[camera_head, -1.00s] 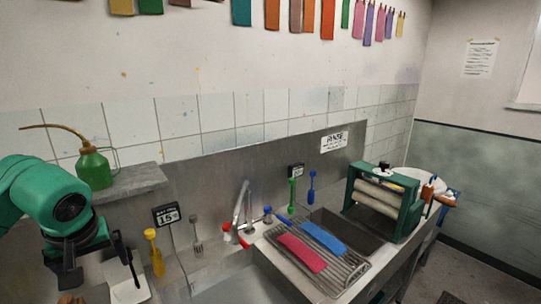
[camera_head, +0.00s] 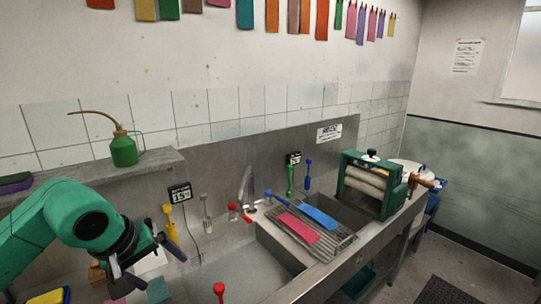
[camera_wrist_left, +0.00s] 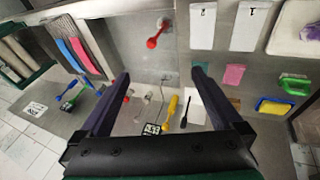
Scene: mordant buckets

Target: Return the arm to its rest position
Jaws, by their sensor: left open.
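My left arm comes in from the left in the head view. Its gripper (camera_head: 152,264) is above the left part of the counter beside the sink, fingers apart. In the left wrist view the two fingers of the gripper (camera_wrist_left: 159,74) are wide apart with nothing between their tips. Beyond them are the steel counter and sink, a yellow-handled tool (camera_wrist_left: 172,106) and a black-handled brush (camera_wrist_left: 185,112). The yellow tool also shows in the head view (camera_head: 171,225), just behind the gripper. My right gripper is in neither view now.
A green oil can (camera_head: 124,150) stands on the grey ledge (camera_head: 160,161) behind my arm. A drying rack (camera_head: 335,244) holds a pink strip (camera_head: 297,228) and a blue strip (camera_head: 318,218). A green-framed wringer (camera_head: 390,190) stands at the right. A red-ended tool (camera_head: 219,290) shows at the bottom edge.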

